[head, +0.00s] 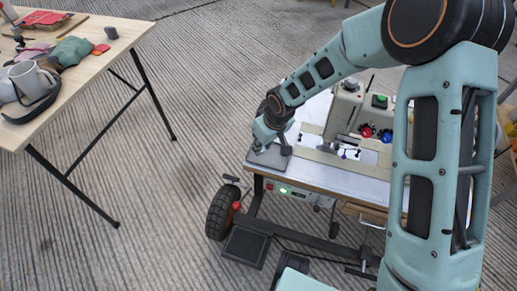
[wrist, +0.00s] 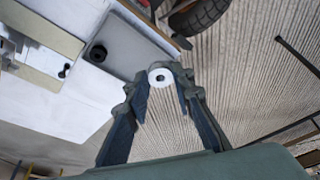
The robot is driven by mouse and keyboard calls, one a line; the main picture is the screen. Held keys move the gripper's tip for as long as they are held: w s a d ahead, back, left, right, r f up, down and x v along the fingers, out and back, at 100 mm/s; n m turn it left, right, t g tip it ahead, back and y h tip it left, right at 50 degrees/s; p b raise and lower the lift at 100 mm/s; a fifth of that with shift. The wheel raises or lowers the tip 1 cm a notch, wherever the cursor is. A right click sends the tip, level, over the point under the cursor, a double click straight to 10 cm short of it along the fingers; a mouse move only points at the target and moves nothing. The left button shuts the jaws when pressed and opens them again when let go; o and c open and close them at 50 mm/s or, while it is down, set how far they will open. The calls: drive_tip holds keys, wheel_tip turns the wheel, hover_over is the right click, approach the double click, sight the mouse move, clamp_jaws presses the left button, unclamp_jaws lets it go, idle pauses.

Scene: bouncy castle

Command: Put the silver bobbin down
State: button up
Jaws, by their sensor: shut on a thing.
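The silver bobbin (wrist: 160,77) is a small pale ring with a dark centre, held between my fingertips in the wrist view. My gripper (wrist: 163,80) is shut on it. In the head view my gripper (head: 270,135) is over the left corner of the white work table, by a grey pad (head: 266,157), and hides the bobbin. In the wrist view the grey pad (wrist: 135,45) lies beside the bobbin, with a dark round piece (wrist: 97,53) standing on it. I cannot tell how high the bobbin is above the pad.
A sewing machine (head: 348,105) with red and blue round parts stands on the white table (head: 315,175), right of my gripper. The table has a wheeled frame (head: 222,212). A wooden table (head: 100,60) with a mug (head: 30,78) and cloths stands at upper left. Bare ribbed floor lies between.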

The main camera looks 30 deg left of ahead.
drive_tip(key=w+a+f+b, duration=0.1)
drive_tip(key=w+f, duration=0.1)
drive_tip(key=w+a+f+b, duration=0.1)
drive_tip(key=w+a+f, duration=0.1)
drive_tip(key=f, duration=0.1)
drive_tip(key=w+a+f, duration=0.2)
drive_tip(key=shift+w+a+f+b, duration=0.1)
drive_tip(key=shift+f+b, duration=0.1)
drive_tip(key=shift+b, duration=0.2)
drive_tip(key=shift+w+f+b, duration=0.1)
drive_tip(key=shift+f+b, duration=0.3)
drive_tip(key=shift+f, duration=1.1)
drive_tip(key=shift+f+b, duration=0.3)
drive_tip(key=shift+f, duration=0.05)
drive_tip(key=o, duration=0.6)
drive_tip(key=shift+o, duration=0.2)
